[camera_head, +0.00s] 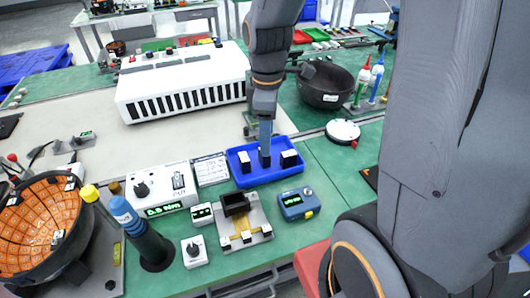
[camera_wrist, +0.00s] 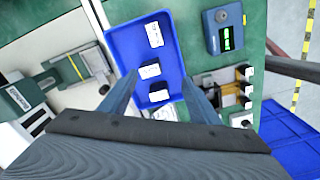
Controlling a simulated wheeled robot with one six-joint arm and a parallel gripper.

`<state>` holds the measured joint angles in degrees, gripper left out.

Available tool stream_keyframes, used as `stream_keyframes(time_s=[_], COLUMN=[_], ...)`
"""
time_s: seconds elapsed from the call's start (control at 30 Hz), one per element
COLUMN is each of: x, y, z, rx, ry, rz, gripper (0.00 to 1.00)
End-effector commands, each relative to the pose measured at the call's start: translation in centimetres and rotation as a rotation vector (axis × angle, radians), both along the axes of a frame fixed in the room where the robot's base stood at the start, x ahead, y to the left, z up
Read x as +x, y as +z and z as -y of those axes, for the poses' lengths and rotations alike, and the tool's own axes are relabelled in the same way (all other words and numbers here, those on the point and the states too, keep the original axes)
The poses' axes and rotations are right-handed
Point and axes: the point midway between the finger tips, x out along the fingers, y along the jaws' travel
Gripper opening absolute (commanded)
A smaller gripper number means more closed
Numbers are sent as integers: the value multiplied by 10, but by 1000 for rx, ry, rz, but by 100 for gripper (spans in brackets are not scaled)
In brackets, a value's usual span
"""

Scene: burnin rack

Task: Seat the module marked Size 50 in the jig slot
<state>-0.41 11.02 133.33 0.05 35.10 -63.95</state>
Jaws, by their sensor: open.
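Small modules with white labels stand in a blue tray. In the wrist view the tray (camera_wrist: 120,28) holds three: one at the far end (camera_wrist: 154,34), one in the middle (camera_wrist: 150,71), one nearer (camera_wrist: 158,97). Their label text is too small to read, so I cannot tell which is Size 50. In the head view two show, left (camera_head: 245,162) and right (camera_head: 289,158), with my gripper (camera_head: 265,160) between them over the tray (camera_head: 243,181). My gripper (camera_wrist: 160,80) is open, its fingers straddling the middle and near modules. The metal jig (camera_head: 260,220) has a dark slot block (camera_head: 236,204).
A blue meter (camera_head: 297,204) stands right of the jig. White instruments (camera_head: 162,190) and a dark cylinder (camera_head: 152,247) stand left. A white vented unit (camera_head: 185,83) is behind. A black bowl (camera_head: 325,86) and a white round puck (camera_head: 342,131) are to the right.

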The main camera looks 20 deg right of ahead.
Motion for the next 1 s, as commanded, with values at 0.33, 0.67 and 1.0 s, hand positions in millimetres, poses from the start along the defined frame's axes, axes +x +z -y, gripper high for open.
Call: stream_keyframes(time_s=[0.33,0.67,1.0], x=[27,26,21], y=[13,-14,-52], z=[3,3,3], rx=[-3,-1,-2], ry=[430,450,448], rz=[-10,-13,-13], gripper=[56,56,56])
